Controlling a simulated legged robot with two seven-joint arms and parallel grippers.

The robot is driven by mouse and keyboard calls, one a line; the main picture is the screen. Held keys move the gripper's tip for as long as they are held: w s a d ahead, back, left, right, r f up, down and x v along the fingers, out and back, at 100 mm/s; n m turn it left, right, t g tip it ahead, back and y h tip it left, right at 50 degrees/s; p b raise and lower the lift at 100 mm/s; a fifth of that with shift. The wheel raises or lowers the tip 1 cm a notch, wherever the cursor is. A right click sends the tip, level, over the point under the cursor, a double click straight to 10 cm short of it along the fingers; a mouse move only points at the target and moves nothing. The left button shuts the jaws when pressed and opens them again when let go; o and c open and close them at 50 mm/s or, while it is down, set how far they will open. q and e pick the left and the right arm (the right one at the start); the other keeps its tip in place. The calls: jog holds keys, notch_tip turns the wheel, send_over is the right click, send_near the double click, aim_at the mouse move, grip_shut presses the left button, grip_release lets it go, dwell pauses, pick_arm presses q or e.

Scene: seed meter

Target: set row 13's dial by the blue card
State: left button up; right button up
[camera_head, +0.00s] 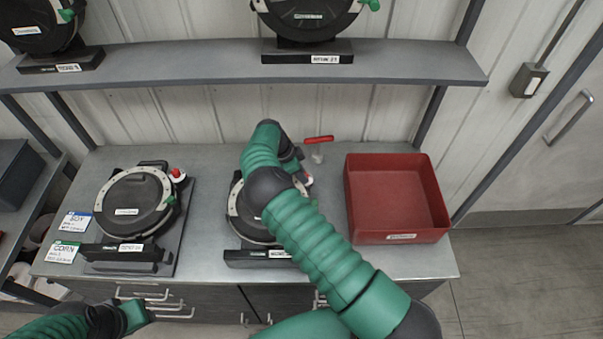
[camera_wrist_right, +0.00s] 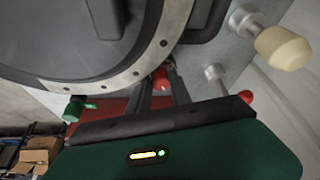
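The blue card (camera_head: 76,220), marked SOY, lies at the table's left edge, above the green CORN card (camera_head: 63,252). A round seed meter (camera_head: 134,204) stands beside them, with a red knob at its upper right. A second meter (camera_head: 240,215) stands at mid-table, mostly hidden by my right arm. I cannot read either row label. My right gripper (camera_head: 303,178) is at the second meter's right side. In the right wrist view its fingers (camera_wrist_right: 160,88) are apart, with a red knob (camera_wrist_right: 160,78) between or just beyond their tips; contact is unclear. My left gripper (camera_head: 135,316) is low at left, its fingers unclear.
A red bin (camera_head: 398,236) stands right of the second meter. A shelf (camera_head: 200,68) with more meters crosses above the table. The wrist view shows a green lever (camera_wrist_right: 75,110) and a cream knob (camera_wrist_right: 283,48).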

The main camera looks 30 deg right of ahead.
jog(key=shift+a, duration=0.1)
jog(key=shift+c, duration=1.2)
grip_shut()
jog(key=shift+s+d, duration=0.15)
jog(key=shift+d, duration=0.2)
jog(key=shift+a+f+n+t+b, duration=0.1)
jog(key=shift+n+t+b, duration=0.25)
jog(key=shift+n, duration=0.45)
jog(key=n+t+b, duration=0.1)
jog(key=n, duration=0.2)
jog(key=shift+s, duration=0.15)
jog(key=n+t+b, duration=0.1)
jog(key=n, duration=0.1)
jog(key=n+t+b, duration=0.1)
jog(key=n, duration=0.2)
jog(key=shift+n+y, duration=0.3)
jog(key=shift+s, duration=0.1)
